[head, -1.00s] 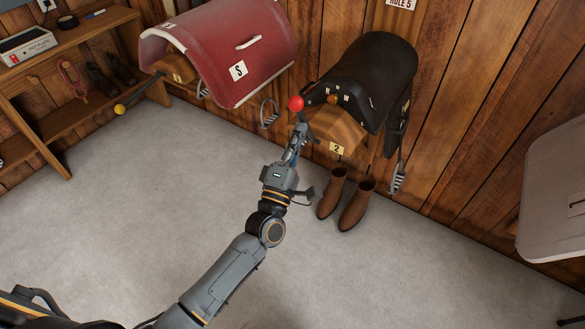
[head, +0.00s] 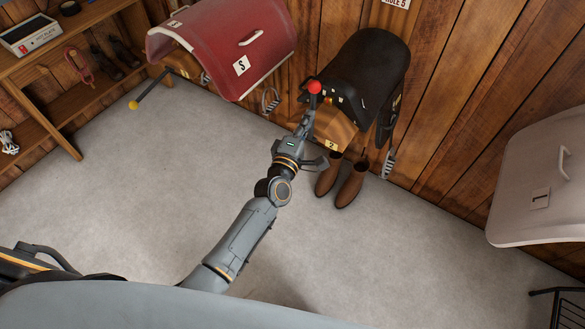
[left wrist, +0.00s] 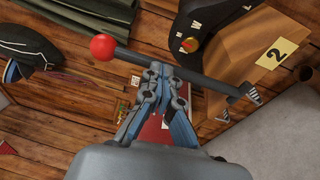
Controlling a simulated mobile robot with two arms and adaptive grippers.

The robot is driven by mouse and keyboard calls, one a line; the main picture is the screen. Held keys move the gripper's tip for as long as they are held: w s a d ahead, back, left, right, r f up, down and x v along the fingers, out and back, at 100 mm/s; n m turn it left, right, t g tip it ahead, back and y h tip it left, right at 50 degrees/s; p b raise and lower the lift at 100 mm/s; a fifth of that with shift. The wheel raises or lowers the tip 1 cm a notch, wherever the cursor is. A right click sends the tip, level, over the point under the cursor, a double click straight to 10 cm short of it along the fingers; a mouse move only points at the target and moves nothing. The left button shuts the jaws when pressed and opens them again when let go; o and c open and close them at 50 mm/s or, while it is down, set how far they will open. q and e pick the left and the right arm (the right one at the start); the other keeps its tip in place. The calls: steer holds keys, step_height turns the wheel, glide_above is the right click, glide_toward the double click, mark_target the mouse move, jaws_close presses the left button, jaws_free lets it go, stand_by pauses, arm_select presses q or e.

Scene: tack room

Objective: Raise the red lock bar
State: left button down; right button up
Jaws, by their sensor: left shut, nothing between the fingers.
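The lock bar is a dark bar with a red ball knob (head: 314,87), in front of the dark saddle on the wooden rack marked 2 (head: 340,122). In the left wrist view the bar (left wrist: 200,78) slants from its red knob (left wrist: 103,47) down right to the rack's side. My left gripper (head: 309,115) is shut and empty, just below the knob. In the left wrist view its closed fingertips (left wrist: 158,72) are right at the bar's lower side, seemingly touching it, not around it. The bar's pivot is hard to make out. My right gripper is not in view.
A red cover marked S (head: 222,45) hangs at left, beside a bar with a yellow knob (head: 134,105). Brown boots (head: 349,187) stand below rack 2. Wooden shelves (head: 60,130) stand at far left.

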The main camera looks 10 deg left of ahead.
arm_select(q)
steer(key=shift+w+d+r, duration=0.1)
steer(key=shift+w+r, duration=0.05)
steer(key=shift+w, duration=0.2)
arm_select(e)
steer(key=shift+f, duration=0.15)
arm_select(q)
steer(key=shift+r, duration=0.35)
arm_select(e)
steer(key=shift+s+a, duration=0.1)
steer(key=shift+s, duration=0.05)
